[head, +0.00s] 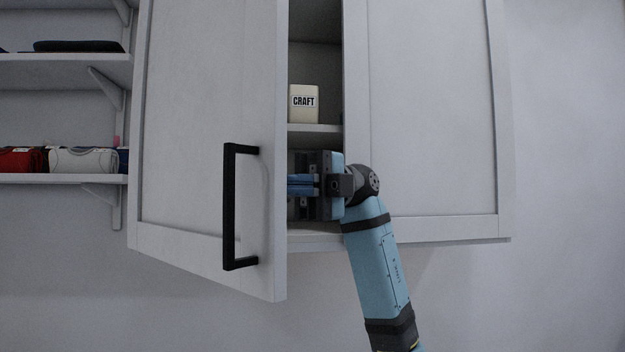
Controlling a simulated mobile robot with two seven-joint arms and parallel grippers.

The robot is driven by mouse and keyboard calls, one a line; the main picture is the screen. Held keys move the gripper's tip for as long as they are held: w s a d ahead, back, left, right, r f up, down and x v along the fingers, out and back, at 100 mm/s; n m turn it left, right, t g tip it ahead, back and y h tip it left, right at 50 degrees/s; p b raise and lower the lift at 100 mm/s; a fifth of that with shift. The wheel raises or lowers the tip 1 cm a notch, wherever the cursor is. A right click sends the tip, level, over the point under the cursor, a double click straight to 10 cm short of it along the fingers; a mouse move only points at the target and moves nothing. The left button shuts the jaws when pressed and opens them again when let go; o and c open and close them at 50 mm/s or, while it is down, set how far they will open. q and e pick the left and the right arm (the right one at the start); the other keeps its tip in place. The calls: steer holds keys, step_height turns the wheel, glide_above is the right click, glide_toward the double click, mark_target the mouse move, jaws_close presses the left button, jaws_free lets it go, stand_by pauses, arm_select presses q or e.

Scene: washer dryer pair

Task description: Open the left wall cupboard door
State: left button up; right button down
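The left wall cupboard door (195,110) is a pale grey panel with a black bar handle (230,205). It stands partly open, swung out toward me, with a gap along its right edge. My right gripper (296,185) is in this gap, beside the door's free edge, with its fingers pointing left behind the door. The blue fingers look close together, shut and holding nothing that I can see. Their tips are hidden by the door, so I cannot tell if they touch its inner face. The handle is free. My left gripper is out of view.
The right cupboard door (425,110) is shut. A cream box marked CRAFT (304,103) stands on a shelf inside the cupboard. Open wall shelves (60,180) with folded cloths are at the left. The wall below the cupboard is clear.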

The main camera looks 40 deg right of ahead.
steer(key=shift+s+a, duration=0.15)
steer(key=shift+a, duration=0.75)
